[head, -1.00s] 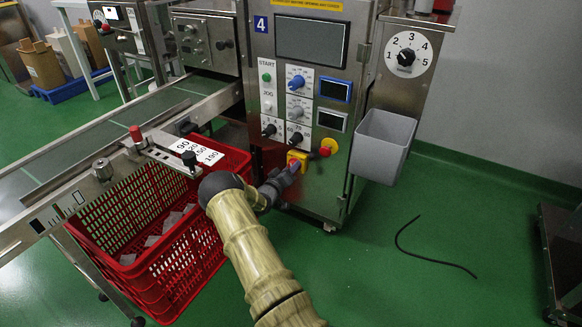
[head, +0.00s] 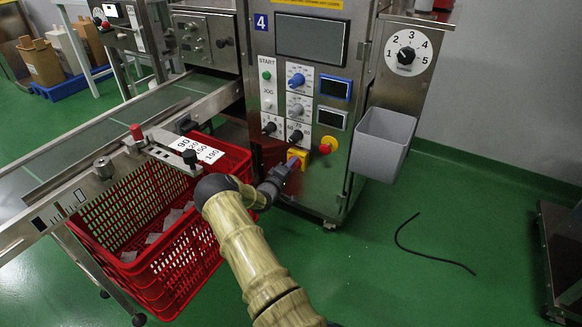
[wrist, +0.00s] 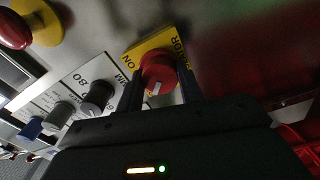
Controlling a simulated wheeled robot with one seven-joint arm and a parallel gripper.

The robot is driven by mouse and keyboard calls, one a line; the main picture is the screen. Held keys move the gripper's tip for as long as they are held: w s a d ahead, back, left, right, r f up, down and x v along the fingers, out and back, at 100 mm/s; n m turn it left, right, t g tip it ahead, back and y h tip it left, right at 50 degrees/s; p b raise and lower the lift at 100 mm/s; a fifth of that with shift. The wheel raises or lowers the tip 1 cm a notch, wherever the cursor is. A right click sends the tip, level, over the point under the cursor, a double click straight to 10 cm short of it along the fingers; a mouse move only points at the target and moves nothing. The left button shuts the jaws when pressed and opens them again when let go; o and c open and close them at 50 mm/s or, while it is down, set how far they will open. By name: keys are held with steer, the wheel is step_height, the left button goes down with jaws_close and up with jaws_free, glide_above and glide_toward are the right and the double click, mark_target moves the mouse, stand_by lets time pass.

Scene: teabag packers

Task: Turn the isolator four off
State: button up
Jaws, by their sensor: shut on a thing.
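Isolator four is a red knob (wrist: 157,68) on a yellow plate (wrist: 140,47) in the wrist view. The plate carries the word ON, and other lettering is partly cut off. A pale mark shows on the knob's near edge. My gripper (wrist: 160,88) is shut on the knob, one dark finger on each side. In the head view the yellow plate (head: 302,154) sits low on the front of the steel cabinet (head: 340,185) marked 4. My gripper (head: 284,170) reaches it from the lower left and hides the knob.
A red-on-yellow stop button (head: 327,145) is just right of the isolator. Several dials (head: 296,80) are above. A grey bin (head: 382,145) hangs on the cabinet's right. A red crate (head: 160,270) stands left of my arm under the conveyor (head: 100,145). A black cable (head: 430,257) lies on the floor.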

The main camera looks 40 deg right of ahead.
steer(key=shift+f, duration=0.1)
steer(key=o, duration=1)
steer(key=p+v, duration=0.6)
steer(key=v, duration=1.1)
steer(key=shift+a, duration=0.2)
